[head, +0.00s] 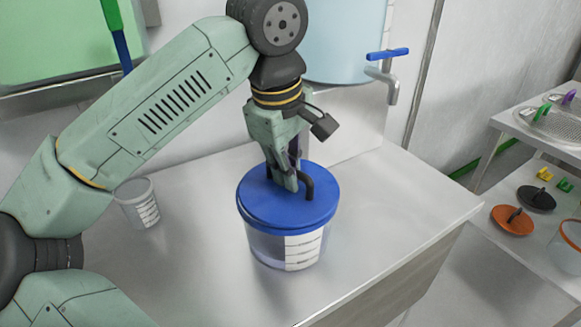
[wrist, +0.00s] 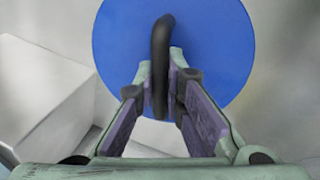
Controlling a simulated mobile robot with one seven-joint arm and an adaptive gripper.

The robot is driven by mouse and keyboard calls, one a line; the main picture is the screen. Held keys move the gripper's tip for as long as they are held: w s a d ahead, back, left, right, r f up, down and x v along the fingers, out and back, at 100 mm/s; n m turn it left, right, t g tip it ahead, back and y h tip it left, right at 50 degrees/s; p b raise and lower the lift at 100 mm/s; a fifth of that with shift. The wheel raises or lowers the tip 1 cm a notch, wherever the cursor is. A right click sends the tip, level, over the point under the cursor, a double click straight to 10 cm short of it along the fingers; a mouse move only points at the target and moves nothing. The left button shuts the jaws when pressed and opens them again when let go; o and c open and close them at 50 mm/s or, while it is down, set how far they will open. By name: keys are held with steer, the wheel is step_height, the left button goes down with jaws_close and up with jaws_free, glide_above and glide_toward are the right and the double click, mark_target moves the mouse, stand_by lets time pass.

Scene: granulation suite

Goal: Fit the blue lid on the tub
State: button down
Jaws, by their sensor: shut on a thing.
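The blue lid (head: 322,188) is a round disc with a black hooped handle (head: 308,183). It lies over the mouth of the translucent tub (head: 262,246), which stands on the steel bench and has a white marked label. The lid looks about level and covers the tub's opening; I cannot tell whether it is fully seated. My gripper (head: 284,182) is above the lid, shut on its handle. In the wrist view the fingers (wrist: 161,75) close around the handle, with the blue lid (wrist: 215,50) beyond them. The tub is hidden there.
A small grey marked cup (head: 138,204) stands on the bench to the left. A tap with a blue lever (head: 388,54) hangs behind. On the right, a lower shelf holds an orange lid (head: 503,224) and a black lid (head: 537,201). The bench right of the tub is clear.

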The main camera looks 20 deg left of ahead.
mark_target(284, 192)
steer(key=shift+f, duration=0.55)
steer(key=c, duration=1.6)
jaws_free()
step_height(284, 192, up, 9)
steer(key=s, duration=0.1)
steer(key=shift+s, duration=0.25)
steer(key=shift+a+f, duration=0.1)
steer(key=shift+a, duration=0.05)
